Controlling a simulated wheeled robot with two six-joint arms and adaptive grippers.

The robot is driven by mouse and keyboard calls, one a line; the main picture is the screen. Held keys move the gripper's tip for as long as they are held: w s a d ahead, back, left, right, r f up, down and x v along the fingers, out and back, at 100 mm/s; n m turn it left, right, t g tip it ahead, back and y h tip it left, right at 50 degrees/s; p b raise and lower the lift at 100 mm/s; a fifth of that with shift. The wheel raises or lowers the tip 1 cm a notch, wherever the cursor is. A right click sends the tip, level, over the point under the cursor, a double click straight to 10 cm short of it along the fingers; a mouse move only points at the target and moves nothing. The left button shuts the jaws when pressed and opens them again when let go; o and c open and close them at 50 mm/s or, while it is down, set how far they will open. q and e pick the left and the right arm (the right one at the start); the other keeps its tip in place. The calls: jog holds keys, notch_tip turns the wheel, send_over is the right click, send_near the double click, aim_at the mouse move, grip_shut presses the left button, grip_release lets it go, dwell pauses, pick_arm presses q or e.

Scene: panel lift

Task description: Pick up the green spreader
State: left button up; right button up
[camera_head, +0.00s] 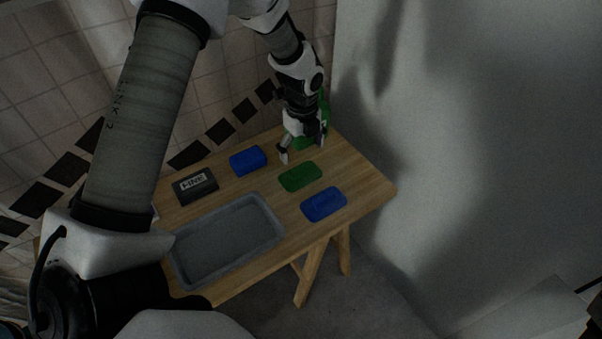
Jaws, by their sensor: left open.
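A green object (326,108) stands upright at the table's back right corner, partly hidden behind my left gripper; it looks like the spreader, but its full shape is hidden. My left gripper (302,150) points down at it with its fingers apart, one on each side of the visible green lower part. I cannot tell whether they touch it. A flat green block (300,177) lies just in front of the gripper, clear of the fingers. My right gripper is not in view.
The wooden table (365,185) also holds a blue block (248,160), a dark labelled box (195,187), a flat blue block (323,204) and an empty-looking grey tray (228,240). A pale wall or panel (480,150) rises to the right. The table's right end is bare.

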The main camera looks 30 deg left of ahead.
aim_at(300, 168)
pick_arm(q)
jog(key=f, duration=0.5)
jog(key=a+f, duration=0.1)
jog(key=f, duration=0.2)
jog(key=shift+w+f, duration=0.3)
jog(key=shift+f, duration=0.05)
jog(key=shift+w+a+f, duration=0.1)
jog(key=shift+w+f, duration=0.1)
jog(key=shift+f, duration=0.15)
jog(key=shift+s+r, duration=0.1)
jog(key=shift+s, duration=0.05)
jog(key=c, duration=1.3)
